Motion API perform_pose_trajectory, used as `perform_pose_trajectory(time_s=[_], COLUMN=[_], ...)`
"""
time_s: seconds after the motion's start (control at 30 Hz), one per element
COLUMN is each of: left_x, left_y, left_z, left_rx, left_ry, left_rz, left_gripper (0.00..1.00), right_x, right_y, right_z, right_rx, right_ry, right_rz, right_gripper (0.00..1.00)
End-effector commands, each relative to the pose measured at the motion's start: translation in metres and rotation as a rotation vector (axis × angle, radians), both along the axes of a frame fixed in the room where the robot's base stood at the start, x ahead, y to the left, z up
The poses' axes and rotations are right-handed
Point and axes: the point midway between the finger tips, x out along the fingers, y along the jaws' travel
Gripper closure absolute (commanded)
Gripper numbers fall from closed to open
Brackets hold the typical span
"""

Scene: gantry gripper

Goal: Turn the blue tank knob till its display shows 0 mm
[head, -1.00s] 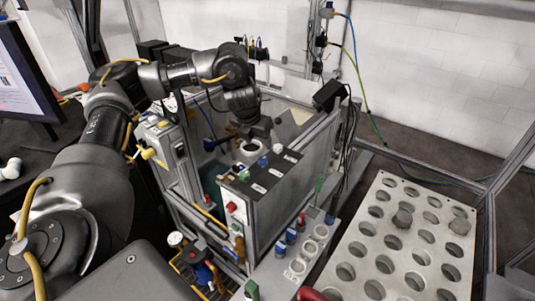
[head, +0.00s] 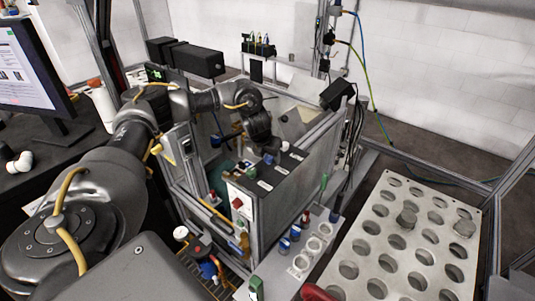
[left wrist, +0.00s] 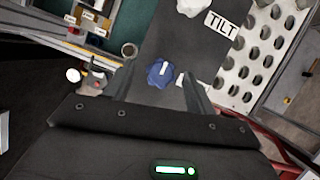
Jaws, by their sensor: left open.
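A blue knob with a white mark (left wrist: 160,73) sits on a dark panel (left wrist: 165,35) in the left wrist view. My left gripper (left wrist: 161,66) is open, with one finger on each side of the knob; I cannot tell whether they touch it. A white label beside the knob is partly hidden by a finger. A white knob (left wrist: 190,6) with a TILT label (left wrist: 222,24) is farther along the panel. In the head view the blue knob (head: 269,158) is on the panel's top, just below my left gripper. I cannot make out a mm reading. My right gripper is not in view.
A light plate with round holes (head: 405,240) stands at the right. Metal framing surrounds the panel box. A red button (head: 237,203) is on the box's front. A monitor (head: 28,75) stands at the left, its text too small to read.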

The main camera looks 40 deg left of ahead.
Motion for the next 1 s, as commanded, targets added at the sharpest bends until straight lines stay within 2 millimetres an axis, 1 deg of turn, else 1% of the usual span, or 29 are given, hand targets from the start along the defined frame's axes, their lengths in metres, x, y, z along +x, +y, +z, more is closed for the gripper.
perform_pose_trajectory(time_s=[0.17, 0.2, 0.53, 0.77, 1.0], left_x=[0.0001, 0.0002, 0.0000, 0.0001, 0.0010], left_y=[-0.0001, -0.0001, 0.0001, -0.0001, -0.0014], left_z=[-0.0005, -0.0005, -0.0001, -0.0001, 0.0003], left_rx=[0.000, 0.000, 0.000, 0.001, 0.000], left_ry=[0.000, 0.000, 0.000, 0.000, -0.002], left_rz=[0.000, 0.000, 0.000, 0.021, 0.133], left_gripper=[0.44, 0.46, 0.88, 0.88, 0.88], right_x=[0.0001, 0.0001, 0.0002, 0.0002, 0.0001], right_y=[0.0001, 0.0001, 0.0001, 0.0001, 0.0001], right_z=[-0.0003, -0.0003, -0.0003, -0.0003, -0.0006], right_rx=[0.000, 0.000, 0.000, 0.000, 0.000], right_ry=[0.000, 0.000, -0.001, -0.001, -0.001], right_rz=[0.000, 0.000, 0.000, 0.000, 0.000], right_gripper=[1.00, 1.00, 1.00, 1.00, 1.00])
